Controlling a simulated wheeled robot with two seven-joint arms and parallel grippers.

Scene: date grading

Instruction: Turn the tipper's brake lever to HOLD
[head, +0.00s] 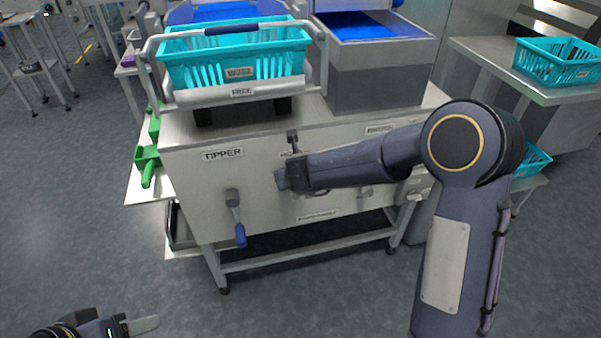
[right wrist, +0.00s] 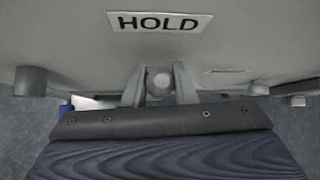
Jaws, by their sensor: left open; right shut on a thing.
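The tipper (head: 225,185) is a grey bench unit with a TIPPER label on its front panel. My right gripper (head: 285,180) is at this panel, partly hidden by its own arm. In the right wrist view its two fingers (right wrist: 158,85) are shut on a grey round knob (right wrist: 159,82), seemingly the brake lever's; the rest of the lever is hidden. A HOLD label (right wrist: 160,22) is above the knob. A lever with a blue grip (head: 236,215) hangs down left of my right gripper. My left gripper (head: 125,326) is open and empty at the bottom left, away from the tipper.
A green bracket (head: 147,165) sticks out at the left. Another turquoise crate (head: 555,62) is on the right table.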

